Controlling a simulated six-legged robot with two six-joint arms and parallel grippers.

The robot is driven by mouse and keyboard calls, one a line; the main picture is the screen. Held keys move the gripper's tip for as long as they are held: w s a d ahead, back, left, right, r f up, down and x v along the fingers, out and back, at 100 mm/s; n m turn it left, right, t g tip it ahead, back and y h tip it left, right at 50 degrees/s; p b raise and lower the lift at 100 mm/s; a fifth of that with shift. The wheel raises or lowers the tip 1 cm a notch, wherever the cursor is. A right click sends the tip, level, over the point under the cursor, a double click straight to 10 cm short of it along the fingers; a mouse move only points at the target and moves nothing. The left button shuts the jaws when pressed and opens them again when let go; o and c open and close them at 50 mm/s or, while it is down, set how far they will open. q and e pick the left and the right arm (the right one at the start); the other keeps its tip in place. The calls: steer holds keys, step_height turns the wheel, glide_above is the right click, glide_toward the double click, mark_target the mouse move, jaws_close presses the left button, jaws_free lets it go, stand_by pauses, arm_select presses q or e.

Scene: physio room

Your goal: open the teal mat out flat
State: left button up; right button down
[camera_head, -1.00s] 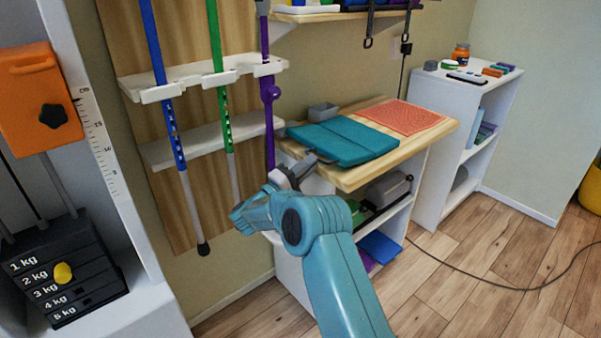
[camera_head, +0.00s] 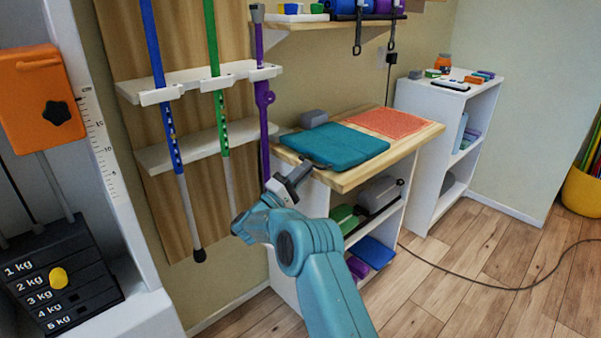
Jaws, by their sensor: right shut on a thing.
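The teal mat (camera_head: 345,143) lies on the wooden top of the low shelf unit, near its left end. A crease runs across it; I cannot tell whether any part is still doubled over. My right gripper (camera_head: 303,170) is at the mat's near left corner, by the front edge of the wooden top, and is shut on the mat's edge. The fingertips are small and partly hidden, so the exact hold is unclear. My left gripper is not in view.
On the wooden top (camera_head: 352,181), a red textured mat (camera_head: 388,122) lies right of the teal mat, and a small grey box (camera_head: 314,118) stands behind it. A purple pole (camera_head: 263,100) stands close to the left. A white shelf (camera_head: 443,140) is further right.

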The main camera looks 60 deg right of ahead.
mark_target(322, 163)
steer(key=shift+s+d+f, duration=0.25)
steer(key=shift+s+d, duration=0.15)
steer(key=shift+d, duration=0.3)
steer(key=c, duration=1.3)
jaws_free()
steer(key=shift+d+f, duration=0.35)
steer(key=shift+o, duration=0.4)
steer(key=shift+d+f, duration=0.3)
steer(key=shift+a+r, duration=0.25)
steer(key=shift+a, duration=0.1)
steer(key=shift+w+f+t, duration=0.1)
steer(key=shift+f+t, duration=0.1)
steer(key=shift+t, duration=0.1)
steer(key=shift+a, duration=0.1)
steer(key=shift+w+a, duration=0.1)
